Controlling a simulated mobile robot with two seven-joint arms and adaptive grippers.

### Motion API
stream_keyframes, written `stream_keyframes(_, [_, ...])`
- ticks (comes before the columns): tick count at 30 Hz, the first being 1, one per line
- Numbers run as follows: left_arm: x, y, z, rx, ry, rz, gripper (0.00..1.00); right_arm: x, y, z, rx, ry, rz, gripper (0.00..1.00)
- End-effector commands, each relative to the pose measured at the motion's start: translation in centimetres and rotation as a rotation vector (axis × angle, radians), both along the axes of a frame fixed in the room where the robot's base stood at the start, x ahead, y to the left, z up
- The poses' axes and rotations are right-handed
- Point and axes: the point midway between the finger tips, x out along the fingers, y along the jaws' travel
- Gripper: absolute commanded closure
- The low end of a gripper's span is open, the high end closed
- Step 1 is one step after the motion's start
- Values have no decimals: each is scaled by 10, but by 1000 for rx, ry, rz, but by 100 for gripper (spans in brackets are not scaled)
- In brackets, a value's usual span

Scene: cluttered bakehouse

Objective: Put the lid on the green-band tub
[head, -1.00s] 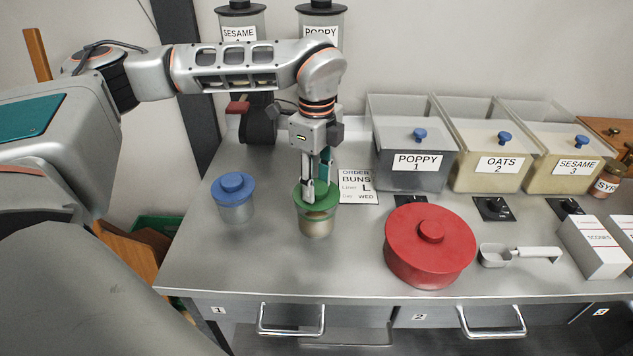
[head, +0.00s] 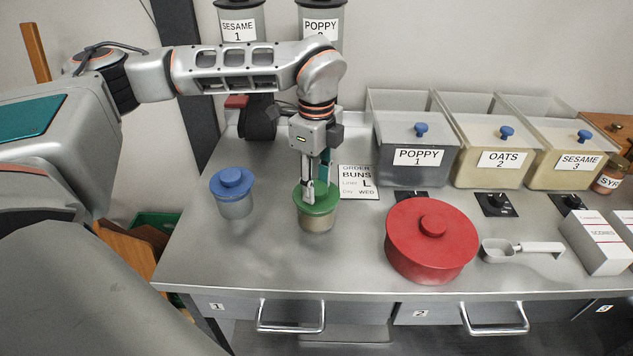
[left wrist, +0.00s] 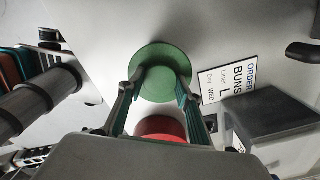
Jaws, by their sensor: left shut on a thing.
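The green lid (head: 318,202) is level over the mouth of the tub (head: 316,225), a short clear container with tan contents. No gap shows between them from here; whether the lid is fully seated I cannot tell. My left gripper (head: 314,190) points down and is shut on the lid's top; its fingers hide the grip point. In the left wrist view, the round green lid (left wrist: 163,70) lies between the fingers of the left gripper and hides the tub. My right gripper is not in view.
A blue-lidded tub (head: 234,193) stands to the left, and a large red lidded pot (head: 430,243) to the right. An order card (head: 357,183) lies just behind. A scoop (head: 520,249) and labelled bins (head: 415,160) are farther right. The counter's front is clear.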

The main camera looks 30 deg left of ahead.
Motion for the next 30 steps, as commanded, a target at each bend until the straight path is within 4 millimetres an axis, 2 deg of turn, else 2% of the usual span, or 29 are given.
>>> stream_keyframes(6, [0,0,-1,0,0,0,80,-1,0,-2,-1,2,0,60])
stream_keyframes(7, [0,0,-1,0,0,0,58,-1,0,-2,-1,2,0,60])
stream_keyframes(9, [0,0,-1,0,0,0,46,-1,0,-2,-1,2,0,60])
stream_keyframes(16, [0,0,-1,0,0,0,46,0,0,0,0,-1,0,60])
stream_keyframes(18, [0,0,-1,0,0,0,35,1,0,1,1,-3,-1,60])
stream_keyframes(30, [0,0,1,0,0,0,35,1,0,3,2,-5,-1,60])
